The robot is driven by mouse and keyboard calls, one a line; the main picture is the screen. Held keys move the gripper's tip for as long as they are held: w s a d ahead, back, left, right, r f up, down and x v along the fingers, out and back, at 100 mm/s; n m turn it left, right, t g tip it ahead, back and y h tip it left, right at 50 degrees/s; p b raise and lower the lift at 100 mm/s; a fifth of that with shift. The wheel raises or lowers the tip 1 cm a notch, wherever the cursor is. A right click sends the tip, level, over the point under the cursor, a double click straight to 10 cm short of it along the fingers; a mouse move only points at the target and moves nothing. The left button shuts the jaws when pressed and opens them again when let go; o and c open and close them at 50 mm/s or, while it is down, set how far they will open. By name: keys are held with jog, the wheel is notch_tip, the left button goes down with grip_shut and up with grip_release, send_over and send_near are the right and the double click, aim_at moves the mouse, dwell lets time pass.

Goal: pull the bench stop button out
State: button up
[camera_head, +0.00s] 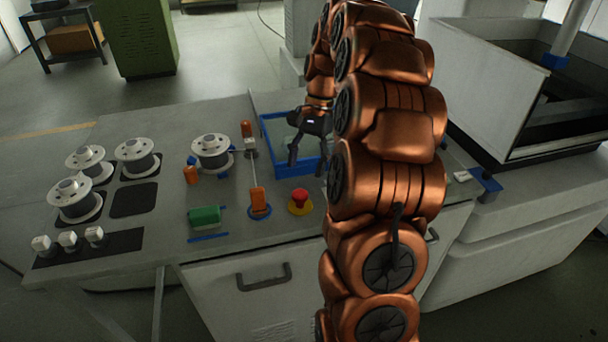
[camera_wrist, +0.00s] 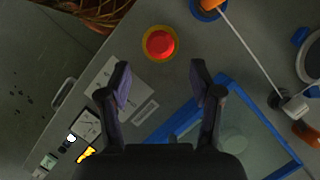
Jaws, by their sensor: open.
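The bench stop button (camera_head: 299,199) is a red mushroom head on a yellow round base, set in the grey bench top near its front edge. In the wrist view the red button (camera_wrist: 159,43) lies ahead of the fingertips, a little above the gap between them. My gripper (camera_head: 308,146) is open and empty, above the bench behind the button, over the blue-rimmed tray. Its two dark fingers (camera_wrist: 160,84) are spread apart in the wrist view and do not touch the button. My copper arm hides part of the bench to the right of the button.
A blue-rimmed tray (camera_head: 269,146) lies behind the button. An orange-handled lever (camera_head: 258,199) on a blue base stands left of it, with a green block (camera_head: 204,216) further left. White spools (camera_head: 138,156) fill the left side. A grey tank (camera_head: 465,95) stands at right.

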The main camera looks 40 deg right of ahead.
jog(key=shift+v, duration=3)
jog(key=s+a+n+h, duration=0.1)
jog(key=s+a+n, duration=0.3)
jog(key=a, duration=0.7)
jog(key=s+a+f+n+h, duration=0.2)
jog(key=s+a+f+n, duration=0.2)
jog(key=s+a, duration=0.6)
jog(key=s+n, duration=0.2)
jog(key=s, duration=0.1)
jog(key=shift+s+a+n, duration=0.15)
jog(key=shift+a+n, duration=0.15)
jog(key=s+f+n, duration=0.1)
jog(key=s, duration=0.1)
jog(key=s+a+f+n, duration=0.1)
jog(key=s+f, duration=0.1)
jog(key=s, duration=0.1)
jog(key=s+f+n+h, duration=0.1)
jog(key=s+f, duration=0.1)
jog(key=s, duration=0.1)
jog(key=shift+s+a, duration=0.15)
jog(key=shift+s, duration=0.05)
